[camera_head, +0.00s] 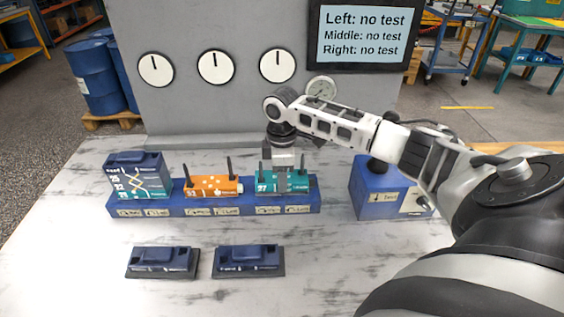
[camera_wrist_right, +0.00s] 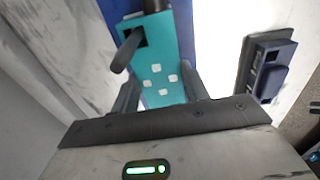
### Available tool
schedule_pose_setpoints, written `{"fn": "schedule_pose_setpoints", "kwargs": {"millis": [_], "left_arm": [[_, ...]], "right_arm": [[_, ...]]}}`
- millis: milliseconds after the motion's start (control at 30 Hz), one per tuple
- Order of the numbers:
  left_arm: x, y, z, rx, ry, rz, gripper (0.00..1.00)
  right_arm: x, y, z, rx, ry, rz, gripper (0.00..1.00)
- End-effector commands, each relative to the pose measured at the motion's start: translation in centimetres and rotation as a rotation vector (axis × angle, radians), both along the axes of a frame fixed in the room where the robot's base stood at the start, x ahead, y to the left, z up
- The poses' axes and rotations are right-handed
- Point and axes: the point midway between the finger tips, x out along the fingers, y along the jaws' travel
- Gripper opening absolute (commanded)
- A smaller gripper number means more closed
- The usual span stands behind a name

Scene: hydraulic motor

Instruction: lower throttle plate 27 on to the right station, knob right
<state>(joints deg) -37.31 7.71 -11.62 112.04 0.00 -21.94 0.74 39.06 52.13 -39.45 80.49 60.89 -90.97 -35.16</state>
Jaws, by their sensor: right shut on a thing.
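The teal throttle plate 27 (camera_head: 265,187) is at the right station of the long blue manifold block (camera_head: 233,210). Two dark posts stand at its ends in the head view. My right gripper (camera_head: 283,185) comes from above and is shut on the middle of the plate. In the right wrist view the teal plate (camera_wrist_right: 158,62) lies between the two fingers of the gripper (camera_wrist_right: 163,92), with several pale square marks on its face. I cannot tell whether a gap remains under the plate, and its knob is not clear. My left gripper is out of view.
An orange plate (camera_head: 213,187) sits at the middle station; a teal stack with a blue cap (camera_head: 138,176) is at the left. Two dark blue units (camera_head: 163,260) (camera_head: 249,259) lie in front. A blue test box (camera_head: 375,189) stands right. The panel screen (camera_head: 361,36) reads "no test" three times.

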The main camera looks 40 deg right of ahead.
Motion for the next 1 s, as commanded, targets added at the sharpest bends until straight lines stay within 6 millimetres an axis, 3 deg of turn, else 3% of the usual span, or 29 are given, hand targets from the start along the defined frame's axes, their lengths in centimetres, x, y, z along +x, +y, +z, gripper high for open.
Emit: {"fn": "schedule_pose_setpoints", "kwargs": {"millis": [767,800,867,1000], "left_arm": [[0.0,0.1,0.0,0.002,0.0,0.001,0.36],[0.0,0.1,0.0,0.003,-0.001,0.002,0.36],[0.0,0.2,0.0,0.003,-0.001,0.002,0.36],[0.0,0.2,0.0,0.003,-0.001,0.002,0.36]], "right_arm": [[0.1,0.0,-1.0,0.001,-0.002,0.0,0.04],[0.1,0.0,-1.0,0.0,-0.003,0.0,0.53],[0.1,0.0,-1.0,0.0,-0.003,0.0,0.7],[0.0,0.0,-1.1,0.0,-0.001,0.0,0.7]]}}
